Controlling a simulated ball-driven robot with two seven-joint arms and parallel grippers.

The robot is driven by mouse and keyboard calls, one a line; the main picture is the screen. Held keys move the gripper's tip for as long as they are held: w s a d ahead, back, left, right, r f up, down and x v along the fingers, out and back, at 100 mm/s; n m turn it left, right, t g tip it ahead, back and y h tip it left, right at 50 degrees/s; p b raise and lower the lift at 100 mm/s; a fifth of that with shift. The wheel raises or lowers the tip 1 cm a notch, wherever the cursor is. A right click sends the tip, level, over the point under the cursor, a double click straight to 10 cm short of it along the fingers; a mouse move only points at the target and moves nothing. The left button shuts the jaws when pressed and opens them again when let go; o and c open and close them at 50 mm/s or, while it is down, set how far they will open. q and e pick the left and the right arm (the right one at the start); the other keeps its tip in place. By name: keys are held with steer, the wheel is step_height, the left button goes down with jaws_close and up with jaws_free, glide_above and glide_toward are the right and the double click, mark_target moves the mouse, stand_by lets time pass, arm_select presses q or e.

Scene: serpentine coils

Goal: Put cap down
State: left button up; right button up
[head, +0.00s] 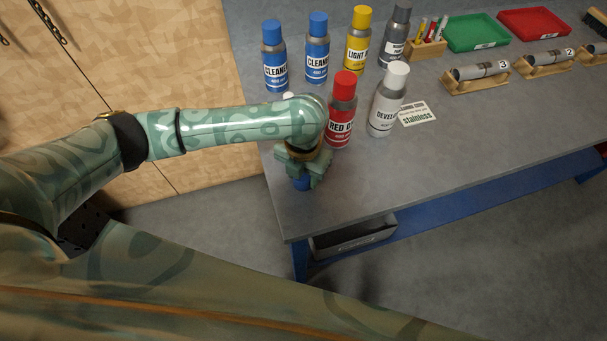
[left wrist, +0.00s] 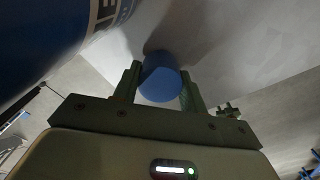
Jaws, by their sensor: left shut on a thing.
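A blue cap (left wrist: 160,80) sits between the two fingers of my left gripper (left wrist: 160,92) in the left wrist view. In the head view the left gripper (head: 302,178) points down over the near left corner of the grey workbench (head: 400,185), with the blue cap (head: 302,183) showing below its fingers. The gripper is shut on the cap. I cannot tell whether the cap touches the bench top. A blue can fills the upper left of the left wrist view. My right gripper is not in view.
A red-capped can (head: 342,110) and a white-capped developer can (head: 388,100) stand close to the gripper. Two blue cleaner cans (head: 275,60), a yellow-capped can (head: 357,40) and a grey can (head: 396,38) stand behind.

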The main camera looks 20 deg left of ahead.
arm_select(q)
steer(key=shift+f, duration=0.15)
steer(key=o, duration=0.9)
steer(key=shift+o, duration=0.2)
step_height(320, 180, up, 12)
steer(key=p, duration=0.4)
steer(key=shift+r, duration=0.2)
steer(key=shift+s+d, duration=0.1)
